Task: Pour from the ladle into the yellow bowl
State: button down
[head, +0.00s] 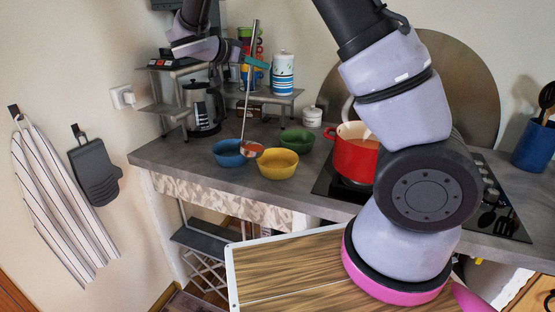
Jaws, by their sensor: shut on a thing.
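The ladle (248,112) hangs almost upright by its long thin handle. Its cup (252,150) holds something orange-red and appears over the gap between the blue bowl and the yellow bowl. The yellow bowl (278,165) stands on the grey counter near its front edge, just right of and below the cup in the picture. Whether the cup overlaps the bowl's rim in height cannot be told.
A blue bowl (229,153) stands left of the yellow one and a green bowl (297,141) behind it. A red pot (354,155) sits on the black hob to the right. A coffee maker (201,108) and a shelf (272,96) stand behind.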

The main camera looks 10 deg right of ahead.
jog(key=w+d+y, duration=0.1)
jog(key=d+y, duration=0.1)
jog(key=d, duration=0.5)
jog(key=shift+d+f+m+g+y, duration=0.3)
jog(key=shift+f+g, duration=0.1)
dwell(2.7)
jog(key=shift+g+y, duration=0.3)
jog(key=shift+y, duration=0.4)
jog(key=shift+w+d+f, duration=0.15)
jog(key=shift+d+f, duration=0.3)
jog(key=shift+d, duration=0.35)
jog(key=shift+w+d+f, duration=0.15)
jog(key=shift+d+f, duration=0.35)
jog(key=shift+d, duration=0.35)
jog(key=shift+w+d+f, duration=0.15)
jog(key=shift+d+f, duration=0.3)
jog(key=shift+d, duration=0.35)
jog(key=shift+w+d+f+m+y, duration=0.15)
jog(key=shift+d+f+y, duration=0.2)
jog(key=shift+d+f, duration=0.35)
jog(key=shift+w+d+f+m+y, duration=0.15)
jog(key=shift+d+f+y, duration=0.2)
jog(key=shift+d+f, duration=0.3)
